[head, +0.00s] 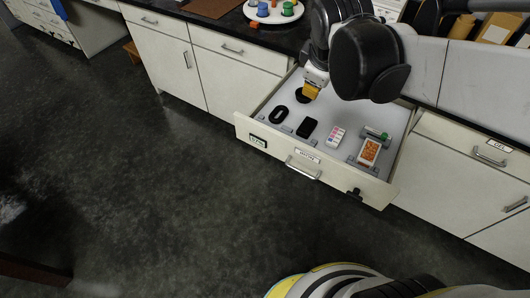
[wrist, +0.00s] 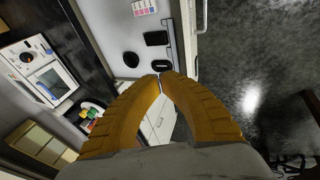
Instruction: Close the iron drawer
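The drawer (head: 360,108) is pulled open from the white cabinet row. Its front has a bar handle (head: 303,169) and a label (head: 307,156) too small to read surely. A dark clip-like piece sits at the front's right end. My gripper (head: 311,92) hangs over the drawer's back left part, by a black round item (head: 302,97). In the wrist view, the yellow fingertips (wrist: 162,76) meet with nothing visible between them. The drawer's pale floor (wrist: 112,30) and front edge (wrist: 188,35) lie beyond the tips. My gripper is apart from the handle.
Inside lie a black oval ring (head: 278,114), a black flat item (head: 307,127), a pink-and-white item (head: 335,136) and an orange-faced item (head: 369,151). A white plate (head: 285,16) with colored pieces stands on the dark counter. Open dark floor (head: 150,190) lies before the drawer.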

